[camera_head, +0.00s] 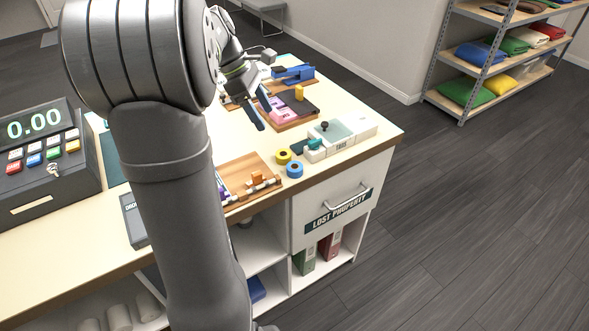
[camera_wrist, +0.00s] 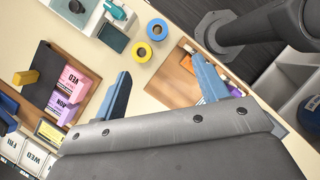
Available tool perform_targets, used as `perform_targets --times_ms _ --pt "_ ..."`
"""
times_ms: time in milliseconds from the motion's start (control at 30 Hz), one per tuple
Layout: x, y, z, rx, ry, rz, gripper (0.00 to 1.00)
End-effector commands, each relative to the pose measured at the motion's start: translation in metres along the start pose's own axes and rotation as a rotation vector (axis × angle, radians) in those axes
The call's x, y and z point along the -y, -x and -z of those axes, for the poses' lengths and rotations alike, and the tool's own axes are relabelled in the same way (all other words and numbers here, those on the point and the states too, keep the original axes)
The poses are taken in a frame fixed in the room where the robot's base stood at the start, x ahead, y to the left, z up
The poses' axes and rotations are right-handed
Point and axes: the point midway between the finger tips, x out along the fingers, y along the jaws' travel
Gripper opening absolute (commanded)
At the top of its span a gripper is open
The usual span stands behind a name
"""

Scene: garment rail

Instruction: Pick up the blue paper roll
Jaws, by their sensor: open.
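The blue paper roll (camera_head: 295,169) lies flat on the counter near its front edge, beside the yellow roll (camera_head: 283,157). In the wrist view the blue roll (camera_wrist: 157,30) is at the top middle, with the yellow roll (camera_wrist: 141,52) just below and left of it. My gripper (camera_wrist: 160,85) is open with nothing between its two blue-grey fingers. Both rolls lie beyond the fingertips, apart from them. In the head view my gripper (camera_head: 262,112) is above the counter, behind and left of the rolls, and is partly hidden by my arm.
A wooden tray (camera_head: 240,172) with small items lies left of the rolls. A white box with a dark knob (camera_head: 330,130) stands to their right. A tray with pink and dark blocks (camera_head: 283,108) lies behind. The cash register (camera_head: 45,150) is at the left. Bare counter (camera_head: 355,150) shows near the right corner.

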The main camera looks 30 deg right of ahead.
Motion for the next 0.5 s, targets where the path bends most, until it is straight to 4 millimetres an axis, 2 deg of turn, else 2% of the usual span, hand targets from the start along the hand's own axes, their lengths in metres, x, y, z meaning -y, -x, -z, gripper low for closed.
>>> perform_targets --times_ms 100,267,367,500 --pt "-0.001 -0.001 0.013 0.052 -0.073 -0.014 0.67" --pt "-0.001 -0.007 0.017 0.077 -0.116 -0.023 0.67" --pt "-0.001 -0.022 0.016 0.078 -0.119 -0.021 0.67" --pt "-0.001 -0.053 0.013 0.077 -0.118 -0.019 0.67"
